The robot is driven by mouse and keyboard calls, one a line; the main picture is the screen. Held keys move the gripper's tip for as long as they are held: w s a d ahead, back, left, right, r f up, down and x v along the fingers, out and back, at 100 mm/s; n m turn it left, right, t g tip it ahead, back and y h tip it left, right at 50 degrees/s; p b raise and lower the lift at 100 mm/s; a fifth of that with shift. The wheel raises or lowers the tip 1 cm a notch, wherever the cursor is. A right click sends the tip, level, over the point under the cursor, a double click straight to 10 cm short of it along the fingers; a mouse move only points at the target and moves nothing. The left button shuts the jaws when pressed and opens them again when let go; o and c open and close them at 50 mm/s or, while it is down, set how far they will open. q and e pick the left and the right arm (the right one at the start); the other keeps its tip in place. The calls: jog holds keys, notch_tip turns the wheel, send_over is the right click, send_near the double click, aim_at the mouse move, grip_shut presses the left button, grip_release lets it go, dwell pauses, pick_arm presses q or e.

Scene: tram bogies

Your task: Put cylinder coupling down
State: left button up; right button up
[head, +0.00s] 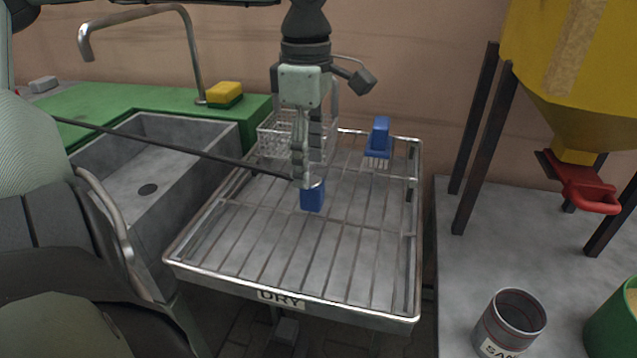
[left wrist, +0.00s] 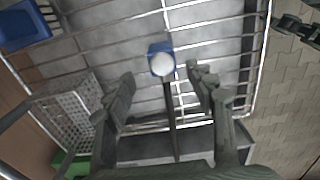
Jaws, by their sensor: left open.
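The cylinder coupling appears as a small blue piece (head: 312,196) on the wire drying rack, just under my left gripper (head: 311,180). In the left wrist view the blue piece (left wrist: 160,47) has a pale round top facing the camera. My left gripper (left wrist: 162,76) is open, with one finger on either side of it and visible gaps. A thin dark rod (left wrist: 171,120) runs from the blue piece between the fingers; I cannot tell whether they are joined. In the head view the fingers hide the piece's top. My right gripper is not in view.
The drying rack (head: 240,282) is mostly bare. A wire basket (head: 270,142) and a blue brush (head: 379,138) stand at its back. A sink (head: 150,150) lies left, with a yellow sponge (head: 225,92) behind it. A tin (head: 511,320) and yellow hopper (head: 580,70) are right.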

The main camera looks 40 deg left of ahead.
aim_at(312, 181)
pick_arm(q)
jog(key=f, duration=0.5)
jog(key=shift+d+f, duration=0.15)
jog(key=shift+d, duration=0.25)
grip_shut()
